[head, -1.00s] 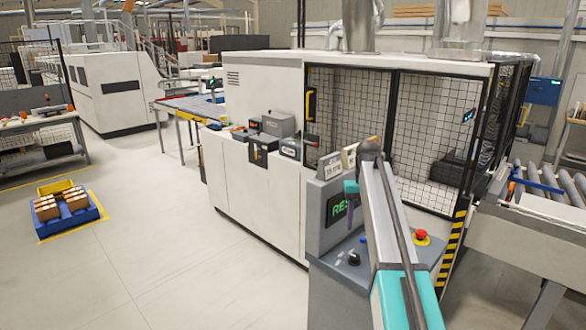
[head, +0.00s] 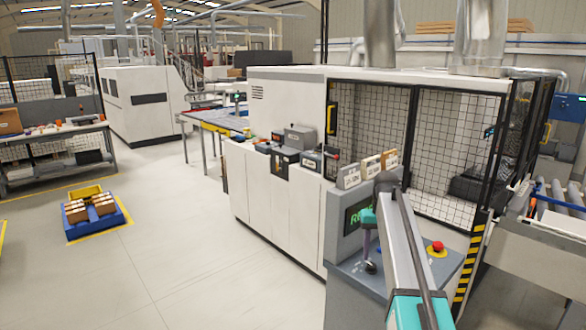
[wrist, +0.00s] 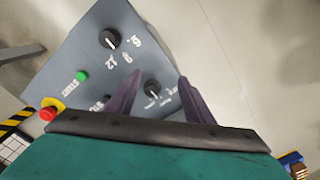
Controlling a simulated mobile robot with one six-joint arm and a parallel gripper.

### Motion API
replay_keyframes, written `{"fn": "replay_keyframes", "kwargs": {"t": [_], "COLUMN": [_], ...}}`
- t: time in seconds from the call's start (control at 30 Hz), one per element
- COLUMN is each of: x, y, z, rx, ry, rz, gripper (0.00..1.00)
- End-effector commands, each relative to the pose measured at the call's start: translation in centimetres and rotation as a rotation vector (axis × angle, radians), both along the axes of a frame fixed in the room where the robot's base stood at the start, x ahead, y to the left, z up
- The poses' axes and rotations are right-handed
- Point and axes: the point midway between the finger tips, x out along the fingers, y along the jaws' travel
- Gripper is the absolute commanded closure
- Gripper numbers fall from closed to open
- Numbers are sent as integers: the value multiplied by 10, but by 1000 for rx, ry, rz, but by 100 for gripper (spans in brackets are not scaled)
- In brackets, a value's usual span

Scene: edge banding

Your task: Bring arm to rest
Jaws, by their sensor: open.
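My gripper (wrist: 160,77) is open and empty in the wrist view, its two dark purple fingers spread above the grey control panel (wrist: 60,85). A black knob (wrist: 152,88) shows between the fingers, with no visible contact. In the head view my arm reaches forward over the panel (head: 345,278). The teal gripper body shows just left of the arm, its fingers (head: 367,246) pointing down above a black knob (head: 371,267); part of it is hidden behind the arm.
The panel also has a second knob (wrist: 109,39), a green button (wrist: 82,75) and a red stop button (head: 437,247). Behind stands the white machine (head: 280,205) with mesh doors. A blue tray (head: 97,225) with boxes lies on the floor at left. Open floor (head: 190,270) lies between.

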Motion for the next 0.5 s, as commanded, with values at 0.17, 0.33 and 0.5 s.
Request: {"fn": "replay_keyframes", "kwargs": {"t": [0.17, 0.33, 0.5], "x": [-13, -30, -51], "y": [8, 19, 31], "z": [-27, -61, -101], "rx": [0, 0, 0], "ry": [1, 2, 1], "rz": [3, 8, 13], "gripper": [52, 52, 52]}}
